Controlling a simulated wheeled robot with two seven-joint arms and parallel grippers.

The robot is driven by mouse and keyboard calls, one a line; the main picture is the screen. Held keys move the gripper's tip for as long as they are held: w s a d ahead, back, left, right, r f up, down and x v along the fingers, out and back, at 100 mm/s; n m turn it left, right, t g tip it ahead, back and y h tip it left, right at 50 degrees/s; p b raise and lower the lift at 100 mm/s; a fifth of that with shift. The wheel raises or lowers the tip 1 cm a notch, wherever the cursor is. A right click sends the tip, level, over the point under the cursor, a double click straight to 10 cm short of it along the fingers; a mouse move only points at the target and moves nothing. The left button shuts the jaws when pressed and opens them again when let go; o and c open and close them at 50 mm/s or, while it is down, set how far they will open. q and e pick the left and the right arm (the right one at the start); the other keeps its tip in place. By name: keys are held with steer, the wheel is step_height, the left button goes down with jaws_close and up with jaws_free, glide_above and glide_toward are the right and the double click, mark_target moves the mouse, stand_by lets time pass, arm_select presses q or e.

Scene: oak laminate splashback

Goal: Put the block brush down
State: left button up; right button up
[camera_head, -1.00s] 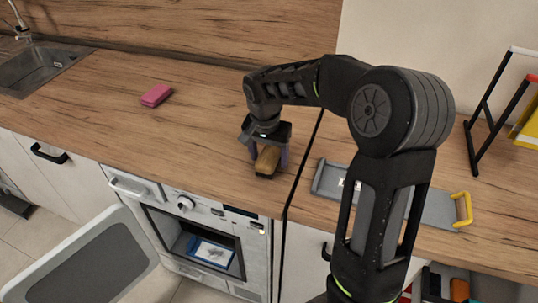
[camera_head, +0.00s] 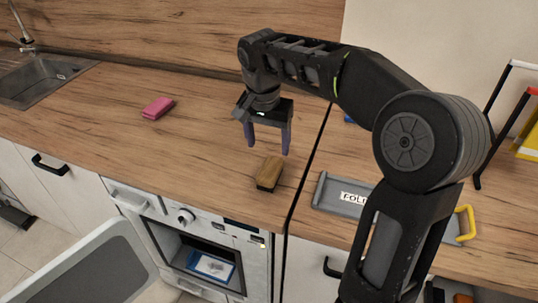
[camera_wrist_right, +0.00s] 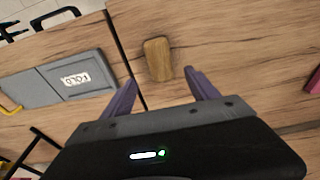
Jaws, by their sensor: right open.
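The block brush (camera_head: 270,173), with a brown wooden top and a dark underside, lies on the wooden counter near its front edge, left of the dark seam. My right gripper (camera_head: 267,142) is open and empty, above and behind the brush, apart from it. In the right wrist view the brush (camera_wrist_right: 158,59) lies beyond the two purple fingertips (camera_wrist_right: 160,76), with nothing between them. My left gripper is not in view.
A pink sponge-like block (camera_head: 158,108) lies on the counter to the left, near the sink (camera_head: 40,78). A grey folding board (camera_head: 343,196) with a yellow handle lies right of the seam. Below, the oven door (camera_head: 85,285) hangs open.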

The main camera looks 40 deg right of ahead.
steer(key=shift+a+r, duration=0.1)
steer(key=shift+r, duration=0.55)
steer(key=shift+s, duration=0.1)
stand_by(0.3)
